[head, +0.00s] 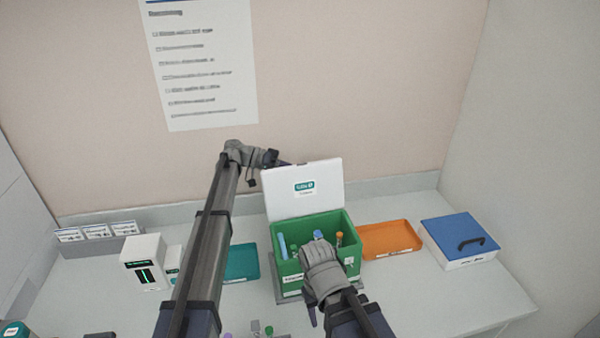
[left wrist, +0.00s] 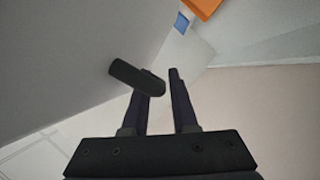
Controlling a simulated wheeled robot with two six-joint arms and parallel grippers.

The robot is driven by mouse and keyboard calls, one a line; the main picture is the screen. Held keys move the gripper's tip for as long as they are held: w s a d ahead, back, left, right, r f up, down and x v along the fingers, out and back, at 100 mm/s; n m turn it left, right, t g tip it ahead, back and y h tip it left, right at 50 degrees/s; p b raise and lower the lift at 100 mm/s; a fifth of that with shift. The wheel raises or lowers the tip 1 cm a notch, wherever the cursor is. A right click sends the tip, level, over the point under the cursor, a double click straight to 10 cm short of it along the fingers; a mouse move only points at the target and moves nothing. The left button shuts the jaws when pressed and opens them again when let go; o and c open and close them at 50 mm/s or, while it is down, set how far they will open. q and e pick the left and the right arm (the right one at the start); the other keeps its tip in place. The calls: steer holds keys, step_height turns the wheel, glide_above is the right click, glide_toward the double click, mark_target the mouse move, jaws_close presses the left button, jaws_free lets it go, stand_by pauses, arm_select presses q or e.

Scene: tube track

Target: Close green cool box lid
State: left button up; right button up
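The green cool box (head: 316,229) stands open in the middle of the bench in the head view. Its white lid (head: 304,192) is up, tilted back, with its labelled inner face toward me. My left gripper (head: 284,163) is at the lid's upper left corner, partly behind it. In the left wrist view my left gripper (left wrist: 160,84) has its fingers apart, with a dark handle-like bar (left wrist: 130,76) across the left finger's tip and its end between the fingers.
Tubes, one with a blue cap (head: 318,235), stand in the box. An orange tray (head: 390,252) and a blue-lidded box (head: 459,243) are to the right. A teal tray (head: 241,265) and a white device (head: 145,262) are to the left. The wall is close behind the lid.

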arm_select(q)
jaws_close()
stand_by(1.2)
